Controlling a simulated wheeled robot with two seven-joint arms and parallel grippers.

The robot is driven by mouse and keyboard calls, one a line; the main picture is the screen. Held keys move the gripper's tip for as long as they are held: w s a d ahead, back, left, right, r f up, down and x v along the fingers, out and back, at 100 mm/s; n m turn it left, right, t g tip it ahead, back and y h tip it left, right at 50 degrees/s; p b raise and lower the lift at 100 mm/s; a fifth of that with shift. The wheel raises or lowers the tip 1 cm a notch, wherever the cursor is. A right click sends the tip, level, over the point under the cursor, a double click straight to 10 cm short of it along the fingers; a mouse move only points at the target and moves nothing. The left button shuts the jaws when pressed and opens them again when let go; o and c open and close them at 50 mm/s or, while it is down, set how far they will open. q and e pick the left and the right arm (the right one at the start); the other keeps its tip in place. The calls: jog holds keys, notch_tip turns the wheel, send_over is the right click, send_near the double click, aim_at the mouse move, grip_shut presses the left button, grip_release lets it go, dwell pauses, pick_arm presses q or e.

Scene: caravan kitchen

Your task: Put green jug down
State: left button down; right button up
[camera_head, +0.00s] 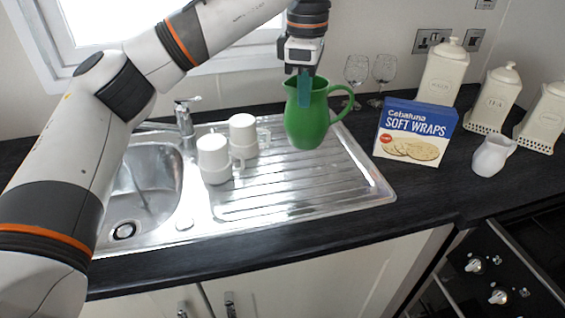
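The green jug (308,121) is upright over the ribbed metal drainer (270,195), at its back right. Its handle points right. I cannot tell for certain whether its base touches the drainer. My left gripper (304,88) comes down from above, with its fingers at the jug's rim. A bluish finger shows in front of the near wall, and the other finger is hidden, so the grip on the wall cannot be seen clearly. My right gripper is not in view.
White mugs (214,160) stand left of the jug, near the sink bowl (145,190) and tap (185,120). Right are a Soft Wraps box (415,132), wine glasses (383,72), a small white jug (491,156) and canisters (443,72). The drainer's front right is clear.

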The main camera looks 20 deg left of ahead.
pick_arm(q)
jog(key=shift+w+f, duration=0.1)
jog(key=shift+f, duration=0.6)
send_over(302, 147)
notch_tip(302, 147, down, 5)
jog(key=shift+w+a, duration=0.1)
jog(key=shift+w, duration=0.05)
notch_tip(302, 147, down, 4)
jog(key=shift+f, duration=0.15)
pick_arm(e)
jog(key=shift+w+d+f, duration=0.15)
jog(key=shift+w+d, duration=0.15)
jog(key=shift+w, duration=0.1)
pick_arm(q)
jog(key=shift+f, duration=0.2)
jog(key=c, duration=1.6)
grip_release()
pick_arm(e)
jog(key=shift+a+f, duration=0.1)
pick_arm(q)
jog(key=shift+r, duration=0.1)
